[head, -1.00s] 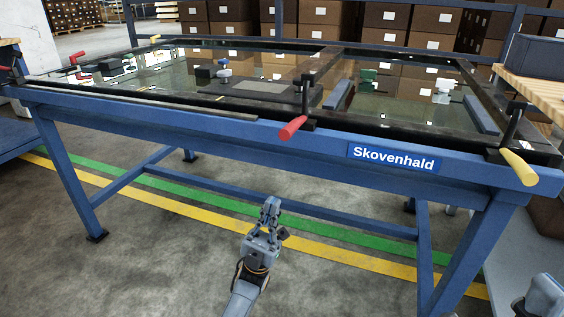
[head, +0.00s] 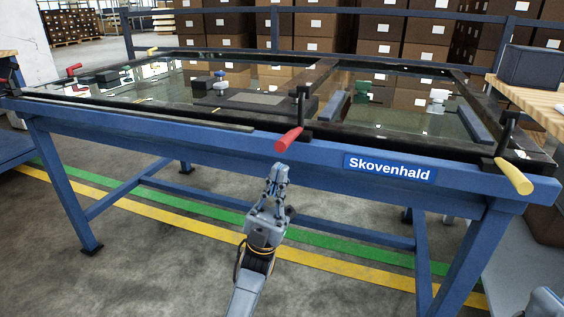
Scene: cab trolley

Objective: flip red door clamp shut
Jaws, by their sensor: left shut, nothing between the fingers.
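A clamp with a red handle (head: 288,140) sits at the middle of the near rail of the blue trolley (head: 130,125). Its handle sticks out over the front edge towards me and slopes down. Its black upright part (head: 301,104) stands on the dark frame behind the handle. My left gripper (head: 277,170) is shut and empty, just below and in front of the red handle in the picture, apart from it as far as I can tell. Of my right arm only a grey piece shows at the lower right corner; its fingers are out of view.
A yellow-handled clamp (head: 513,176) sits at the right end of the near rail. More red handles (head: 74,69) are at the left end. A glass panel lies in the dark frame with small items on it. A wooden bench (head: 540,105) stands at the right.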

